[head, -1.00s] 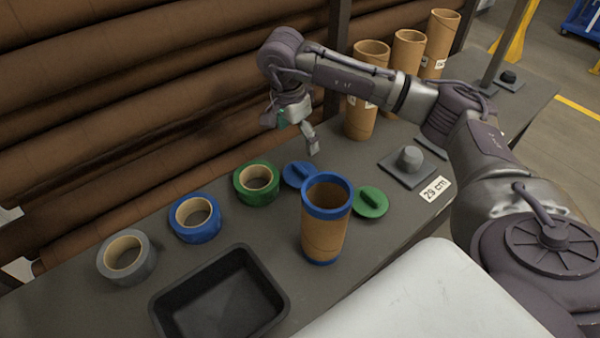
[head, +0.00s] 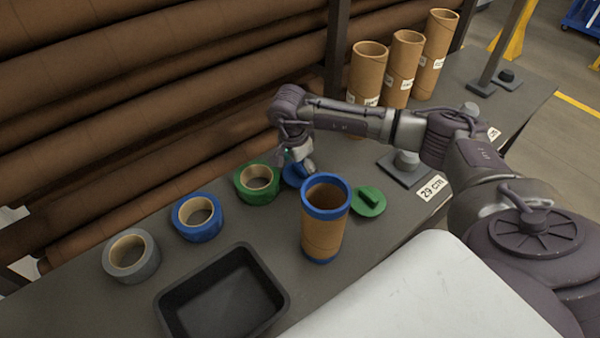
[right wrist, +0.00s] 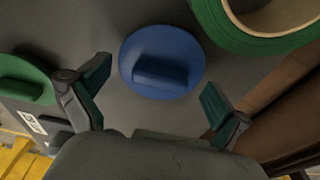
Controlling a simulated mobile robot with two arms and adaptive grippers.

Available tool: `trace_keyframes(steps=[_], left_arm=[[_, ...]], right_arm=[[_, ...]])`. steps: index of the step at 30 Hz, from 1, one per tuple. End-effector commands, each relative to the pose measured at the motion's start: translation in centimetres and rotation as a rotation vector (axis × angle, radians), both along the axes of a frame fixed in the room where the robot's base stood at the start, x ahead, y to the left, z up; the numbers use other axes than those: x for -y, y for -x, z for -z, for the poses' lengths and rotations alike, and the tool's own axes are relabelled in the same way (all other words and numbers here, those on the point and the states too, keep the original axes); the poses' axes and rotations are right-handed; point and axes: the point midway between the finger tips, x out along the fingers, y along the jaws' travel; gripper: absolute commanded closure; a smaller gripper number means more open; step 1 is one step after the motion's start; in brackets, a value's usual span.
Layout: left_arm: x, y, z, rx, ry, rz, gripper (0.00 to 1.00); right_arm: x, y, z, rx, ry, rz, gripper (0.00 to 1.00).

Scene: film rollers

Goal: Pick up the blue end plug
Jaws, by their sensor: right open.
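The blue end plug (head: 291,176) lies on the grey table between the green tape roll and the cardboard tube, partly hidden by my right gripper in the head view. In the right wrist view the plug (right wrist: 162,62) is a blue disc with a raised grip bar. My right gripper (right wrist: 152,98) is open, with its two green-padded fingers on either side of the plug and apart from it. In the head view my right gripper (head: 298,168) is low over the plug. My left gripper is not in view.
A cardboard tube (head: 324,235) with blue rims stands just in front of the plug. A green end plug (head: 368,201) lies to its right. A green tape roll (head: 244,190) is close on the left. A black tray (head: 276,305) sits at the front.

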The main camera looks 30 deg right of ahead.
Motion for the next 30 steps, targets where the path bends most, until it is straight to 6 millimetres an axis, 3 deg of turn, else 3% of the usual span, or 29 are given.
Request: trace_keyframes(steps=[2, 16, 25, 30], left_arm=[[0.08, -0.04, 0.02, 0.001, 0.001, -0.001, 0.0], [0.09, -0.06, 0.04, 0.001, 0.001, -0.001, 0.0], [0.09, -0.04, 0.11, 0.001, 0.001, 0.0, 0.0], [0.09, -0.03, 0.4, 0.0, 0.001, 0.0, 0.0]], right_arm=[[-0.02, 0.0, -0.01, 0.0, 0.0, 0.0, 0.0], [-0.02, 0.1, 0.13, -0.003, 0.0, -0.001, 0.74], [-0.04, 0.24, 0.29, -0.008, 0.001, -0.001, 0.75], [-0.04, 0.22, -0.56, -0.007, 0.001, -0.002, 0.75]])
